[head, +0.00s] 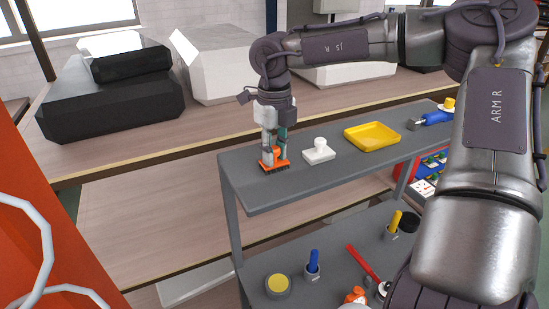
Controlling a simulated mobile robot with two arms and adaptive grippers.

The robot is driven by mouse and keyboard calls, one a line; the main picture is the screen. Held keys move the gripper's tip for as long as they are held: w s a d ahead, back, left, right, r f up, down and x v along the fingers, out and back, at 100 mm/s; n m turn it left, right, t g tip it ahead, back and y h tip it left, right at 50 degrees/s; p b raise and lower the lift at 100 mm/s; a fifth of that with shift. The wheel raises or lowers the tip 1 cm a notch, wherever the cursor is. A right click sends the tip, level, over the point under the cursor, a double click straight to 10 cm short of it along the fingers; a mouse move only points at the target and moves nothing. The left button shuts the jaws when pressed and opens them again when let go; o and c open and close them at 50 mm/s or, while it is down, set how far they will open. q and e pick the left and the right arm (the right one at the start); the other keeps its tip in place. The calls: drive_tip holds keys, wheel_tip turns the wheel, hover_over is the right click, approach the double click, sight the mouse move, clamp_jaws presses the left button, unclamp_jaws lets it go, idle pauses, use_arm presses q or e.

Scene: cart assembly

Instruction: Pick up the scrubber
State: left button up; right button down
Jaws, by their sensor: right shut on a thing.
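The scrubber (274,164) is orange with dark bristles underneath. It is at the left end of the grey cart's top shelf (262,200). My right gripper (273,150) points straight down over it, with its fingers shut on the scrubber's upper part. The bristles look to be at or very near the shelf surface; I cannot tell whether they touch it. The fingers hide part of the scrubber. My left gripper is not in view.
On the top shelf are a white block with a knob (319,151), a yellow tray (372,136) and a blue tool (433,118). The lower shelf holds a yellow-topped round thing (278,285) and a red-handled tool (362,262). A wooden bench (130,130) with black and white boxes stands behind.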

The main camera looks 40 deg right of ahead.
wheel_tip(320, 180, up, 3)
drive_tip(key=shift+w+f+b, duration=0.1)
drive_tip(key=shift+f+b, duration=0.1)
drive_tip(key=shift+b, duration=0.6)
drive_tip(key=s+r+b, duration=0.4)
drive_tip(key=s+r, duration=0.3)
drive_tip(key=s, duration=0.5)
drive_tip(key=shift+d+r, duration=0.2)
drive_tip(key=shift+d, duration=0.1)
